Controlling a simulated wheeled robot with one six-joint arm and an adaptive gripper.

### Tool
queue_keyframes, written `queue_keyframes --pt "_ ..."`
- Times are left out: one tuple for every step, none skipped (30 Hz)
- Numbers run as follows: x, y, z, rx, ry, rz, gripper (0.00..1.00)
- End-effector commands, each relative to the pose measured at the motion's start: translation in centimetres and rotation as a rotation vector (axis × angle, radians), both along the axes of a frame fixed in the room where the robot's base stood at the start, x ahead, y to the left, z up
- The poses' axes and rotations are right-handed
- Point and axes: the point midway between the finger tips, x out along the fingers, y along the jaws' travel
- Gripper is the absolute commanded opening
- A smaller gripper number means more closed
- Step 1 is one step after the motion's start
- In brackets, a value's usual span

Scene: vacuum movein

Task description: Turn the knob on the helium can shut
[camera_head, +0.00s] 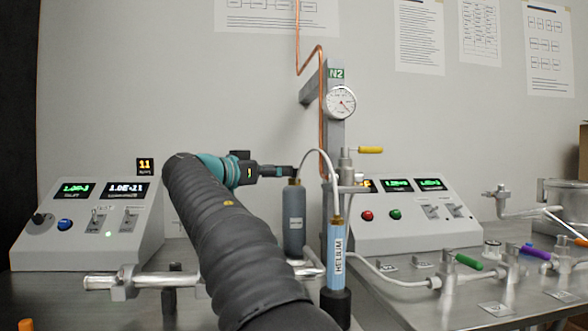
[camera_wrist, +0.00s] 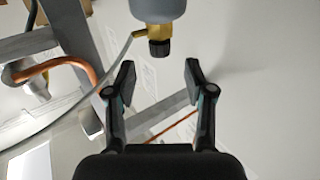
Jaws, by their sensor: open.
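A slim blue can (camera_head: 338,258) with a label that seems to read HELIUM and a brass top stands upright in a dark base. Left of it stands a grey bottle (camera_head: 293,222) with a brass top. A thin clear tube arcs between their tops. My gripper (camera_head: 293,171) is at the grey bottle's top and hides part of it. In the wrist view, a grey-blue bottle (camera_wrist: 157,8), apparently the grey one, has a brass valve and a black knob (camera_wrist: 159,48). My gripper (camera_wrist: 159,70) is open. The knob lies centred between the fingers, just beyond their tips, seemingly untouched.
A grey post with a round gauge (camera_head: 341,103) and a copper pipe (camera_head: 322,110) rises behind the bottles. Control consoles stand at left (camera_head: 85,225) and right (camera_head: 415,220). Metal pipework with a green-handled valve (camera_head: 468,262) fills the right bench.

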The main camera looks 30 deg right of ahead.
Motion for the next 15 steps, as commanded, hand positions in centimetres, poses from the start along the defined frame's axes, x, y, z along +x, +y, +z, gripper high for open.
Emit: queue_keyframes --pt "0.2 -1.1 0.1 0.000 0.000 -0.004 0.54" --pt "0.4 -1.6 0.1 0.000 0.001 -0.004 0.54" --pt "0.7 -2.2 0.1 0.000 0.001 -0.004 0.54" --pt "0.8 -2.7 0.1 0.000 0.001 -0.003 0.54" --pt "1.0 -3.2 0.1 -0.001 0.001 -0.003 0.54" --pt "1.1 -3.7 0.1 -0.001 0.002 -0.003 0.54" --pt "1.3 -4.0 0.1 -0.001 0.002 -0.003 0.54" --pt "1.4 -4.4 0.1 -0.001 0.002 -0.002 0.54" --pt "1.6 -4.8 0.1 -0.001 0.002 -0.001 0.54" --pt "1.7 -5.0 0.1 0.000 0.001 -0.001 0.54" --pt "1.7 -5.2 0.0 0.000 0.001 -0.001 0.54" --pt "1.8 -5.5 0.0 0.000 0.001 -0.001 0.54" --pt "1.8 -5.7 0.0 0.000 0.001 -0.001 0.54" --pt "1.9 -5.8 0.0 0.000 0.001 0.000 0.54" --pt "1.9 -5.9 0.0 0.000 0.001 0.000 0.54"
